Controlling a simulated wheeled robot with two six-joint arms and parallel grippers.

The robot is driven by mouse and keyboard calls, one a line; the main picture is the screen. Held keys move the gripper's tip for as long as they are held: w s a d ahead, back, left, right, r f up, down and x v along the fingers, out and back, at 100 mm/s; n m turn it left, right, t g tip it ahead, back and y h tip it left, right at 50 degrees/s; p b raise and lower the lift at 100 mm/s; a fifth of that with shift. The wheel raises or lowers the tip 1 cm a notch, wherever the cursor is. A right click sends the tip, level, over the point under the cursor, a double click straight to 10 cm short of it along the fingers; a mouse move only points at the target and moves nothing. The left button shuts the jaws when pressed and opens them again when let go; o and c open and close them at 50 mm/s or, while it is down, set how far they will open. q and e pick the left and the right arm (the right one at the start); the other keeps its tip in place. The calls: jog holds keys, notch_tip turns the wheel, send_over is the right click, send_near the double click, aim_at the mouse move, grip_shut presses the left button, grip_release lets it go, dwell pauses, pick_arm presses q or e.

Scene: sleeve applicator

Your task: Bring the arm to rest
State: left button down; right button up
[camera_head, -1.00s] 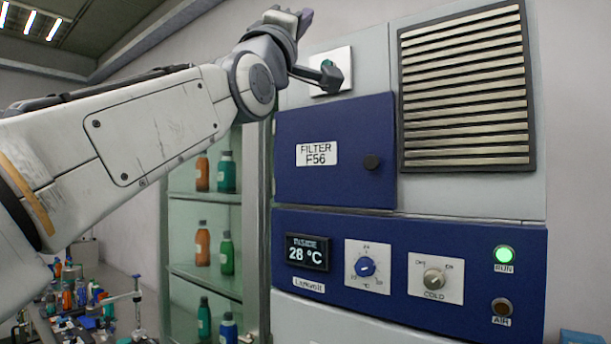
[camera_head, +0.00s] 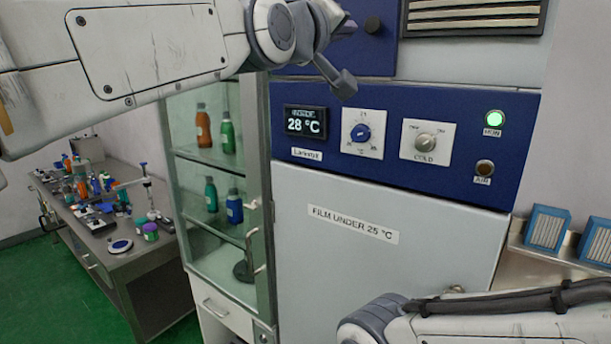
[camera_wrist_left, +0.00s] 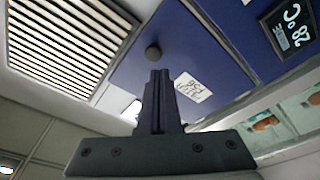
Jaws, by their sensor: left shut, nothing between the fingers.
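My left arm (camera_head: 160,45) comes in from the left across the top of the head view. Its gripper (camera_head: 343,27) is in front of the blue filter door, left of the door's dark knob (camera_head: 373,25). In the left wrist view the gripper's fingers (camera_wrist_left: 158,78) are shut together with nothing between them, pointing toward the blue door (camera_wrist_left: 190,60) and its knob (camera_wrist_left: 153,52). Whether they touch the door cannot be told. My right arm (camera_head: 480,318) shows at the bottom right; its gripper is out of sight.
The cabinet's blue panel (camera_head: 285,145) has a display (camera_head: 306,121) reading 28 °C, a blue dial (camera_head: 361,133), a COLD knob (camera_head: 425,141) and a lit green lamp (camera_head: 493,118). A glass bottle cabinet (camera_head: 185,120) and cluttered bench (camera_head: 150,265) stand left. Blue-framed filters (camera_head: 546,228) sit right.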

pick_arm(q)
jog(key=s+f+m+g+y+b, duration=0.1)
jog(key=s+f+m+g+y, duration=0.2)
jog(key=f, duration=1.3)
jog(key=s+f+m+g+b, duration=0.15)
jog(key=s+f+g, duration=0.45)
jog(key=f, duration=1)
jog(key=s+a+f+m+g+y+b, duration=0.1)
jog(key=s+a+f+m+g+y, duration=0.1)
jog(key=s+f, duration=0.8)
jog(key=s+a+f+m+g+y+b, duration=0.1)
jog(key=s+a+f+m+g+y, duration=0.2)
jog(key=s+a+f+g, duration=0.3)
jog(key=s+a+f+m, duration=0.1)
jog(key=s+a+f, duration=0.1)
jog(key=s+f, duration=0.3)
notch_tip(320, 180, down, 2)
jog(key=shift+a+f+y, duration=0.25)
jog(key=shift+a+y, duration=0.05)
jog(key=shift+a, duration=0.1)
